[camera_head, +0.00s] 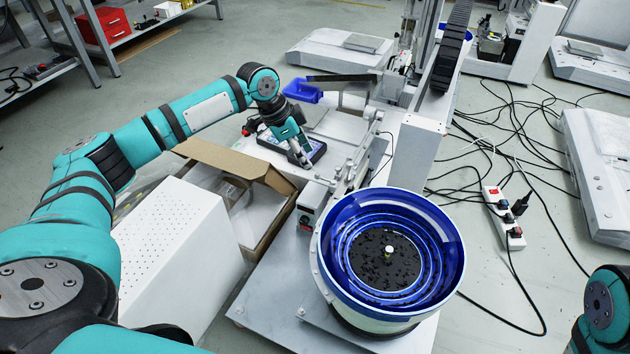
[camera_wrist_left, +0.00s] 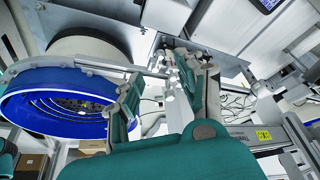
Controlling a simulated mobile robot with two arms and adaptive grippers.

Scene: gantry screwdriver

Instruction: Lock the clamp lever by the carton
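The open brown carton (camera_head: 262,168) stands left of the machine, with a flap raised. My left gripper (camera_head: 303,160) reaches down just beyond and right of the carton, beside the machine's metal rail and bracket (camera_head: 349,170). In the left wrist view its teal fingers stand apart (camera_wrist_left: 165,98), and small metal fixture parts (camera_wrist_left: 182,64) show between and beyond their tips. I cannot clearly single out the clamp lever among these parts, nor tell whether a finger touches it. My right gripper is outside the views.
A blue-rimmed bowl feeder (camera_head: 449,240) stands in front of the bracket; it also shows in the left wrist view (camera_wrist_left: 30,113). A white perforated box (camera_head: 180,247) is left of the carton. A tall white column (camera_head: 417,150) rises on the right. Cables and a power strip (camera_head: 503,216) lie on the floor.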

